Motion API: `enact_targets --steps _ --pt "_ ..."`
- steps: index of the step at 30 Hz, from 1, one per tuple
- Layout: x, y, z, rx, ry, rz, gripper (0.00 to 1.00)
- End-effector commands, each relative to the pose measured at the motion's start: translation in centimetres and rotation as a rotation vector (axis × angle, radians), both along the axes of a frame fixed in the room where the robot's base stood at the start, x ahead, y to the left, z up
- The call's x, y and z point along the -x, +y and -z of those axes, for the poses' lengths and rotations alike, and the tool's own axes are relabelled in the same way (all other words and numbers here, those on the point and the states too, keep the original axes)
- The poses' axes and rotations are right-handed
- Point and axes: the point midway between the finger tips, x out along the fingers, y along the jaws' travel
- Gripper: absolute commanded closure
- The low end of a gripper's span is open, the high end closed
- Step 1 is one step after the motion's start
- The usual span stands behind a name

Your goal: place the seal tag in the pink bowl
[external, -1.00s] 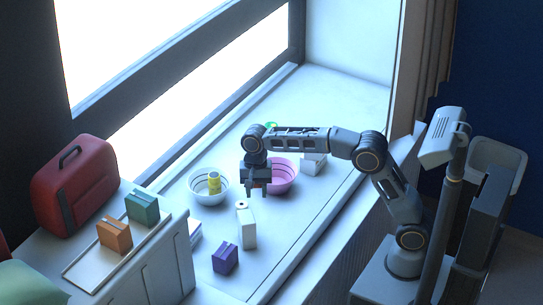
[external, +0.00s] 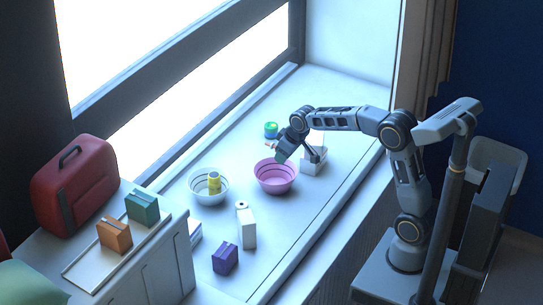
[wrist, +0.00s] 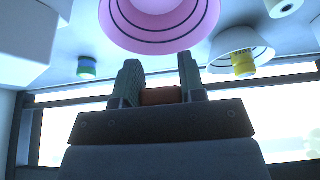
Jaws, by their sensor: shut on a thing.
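The pink bowl (external: 277,184) stands on the sill in the middle of the external view; it also shows upside down at the top of the wrist view (wrist: 160,33). My gripper (external: 273,148) is tilted toward the window, above the bowl's far side. In the wrist view my gripper (wrist: 160,85) is shut on a small orange-brown piece, apparently the seal tag (wrist: 161,96), held between the two fingers. Most of the piece is hidden by the gripper body. The piece is clear of the bowl in the wrist view.
A white bowl (external: 208,197) holding a yellow can (external: 214,183) stands left of the pink bowl. A green-blue can (external: 270,131) stands behind, and a white bin (external: 313,168) at right. A white carton (external: 247,230) and a purple box (external: 225,259) stand in front.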

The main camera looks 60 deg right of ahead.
Motion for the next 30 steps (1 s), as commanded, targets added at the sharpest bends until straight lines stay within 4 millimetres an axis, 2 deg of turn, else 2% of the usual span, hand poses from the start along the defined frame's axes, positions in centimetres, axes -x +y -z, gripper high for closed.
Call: enact_targets --steps 8,24,30 --pt "0.0 0.1 1.8 0.000 0.001 0.001 0.85" --pt "0.0 0.1 8.0 0.000 0.001 0.001 0.85" --pt "0.0 0.1 9.4 -0.001 0.002 0.001 0.85"
